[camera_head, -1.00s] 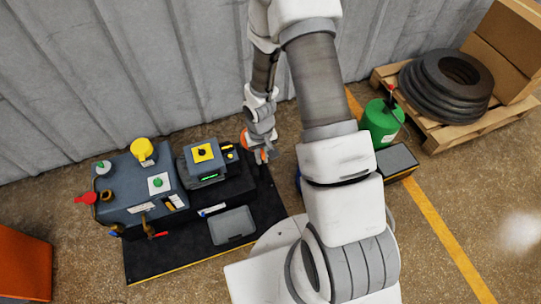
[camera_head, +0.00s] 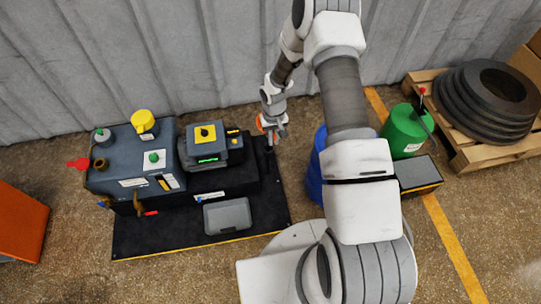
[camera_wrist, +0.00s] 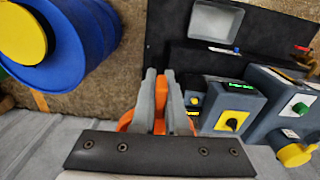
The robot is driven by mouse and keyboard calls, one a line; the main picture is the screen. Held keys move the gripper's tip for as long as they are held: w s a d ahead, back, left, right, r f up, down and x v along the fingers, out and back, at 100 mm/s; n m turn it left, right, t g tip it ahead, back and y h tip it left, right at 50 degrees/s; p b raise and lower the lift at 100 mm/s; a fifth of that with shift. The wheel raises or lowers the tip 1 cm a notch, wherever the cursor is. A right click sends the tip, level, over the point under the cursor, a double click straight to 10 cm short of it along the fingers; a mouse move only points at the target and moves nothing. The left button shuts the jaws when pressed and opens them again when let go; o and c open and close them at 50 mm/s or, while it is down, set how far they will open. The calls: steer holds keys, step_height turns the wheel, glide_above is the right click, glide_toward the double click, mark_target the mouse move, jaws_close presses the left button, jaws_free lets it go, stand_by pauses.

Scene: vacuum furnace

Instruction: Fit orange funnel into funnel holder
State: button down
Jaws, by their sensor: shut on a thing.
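The orange funnel (camera_head: 260,122) is held by my gripper (camera_head: 270,143), above the right end of the black base plate in the head view. In the wrist view the orange funnel (camera_wrist: 126,121) shows between and behind the two grey fingers of my gripper (camera_wrist: 164,80), which are shut on it. Much of the funnel is hidden by the fingers and the wrist. I cannot make out the funnel holder for certain in either view.
The grey-blue machine (camera_head: 135,172) and a control box with a yellow switch plate (camera_head: 205,134) stand left of my gripper. A blue barrel (camera_head: 315,187) stands to its right, partly hidden by my arm. A grey tray (camera_head: 227,215) lies on the base plate (camera_head: 150,238).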

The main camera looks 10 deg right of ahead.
steer(key=w+f+b, duration=0.3)
steer(key=f+b, duration=0.2)
steer(key=f, duration=0.4)
steer(key=w+f+b, duration=0.4)
steer(key=f+b, duration=0.1)
steer(key=f, duration=0.5)
steer(key=w+d+f+b, duration=0.1)
steer(key=w+f+b, duration=0.2)
steer(key=f+b, duration=0.3)
steer(key=shift+w+f+m, duration=0.3)
steer(key=shift+f, duration=1.45)
steer(key=shift+f, duration=0.3)
steer(key=c, duration=0.9)
jaws_free()
steer(key=shift+o, duration=0.2)
step_height(320, 180, up, 17)
steer(key=p, duration=0.6)
steer(key=shift+r, duration=0.2)
steer(key=shift+s, duration=0.1)
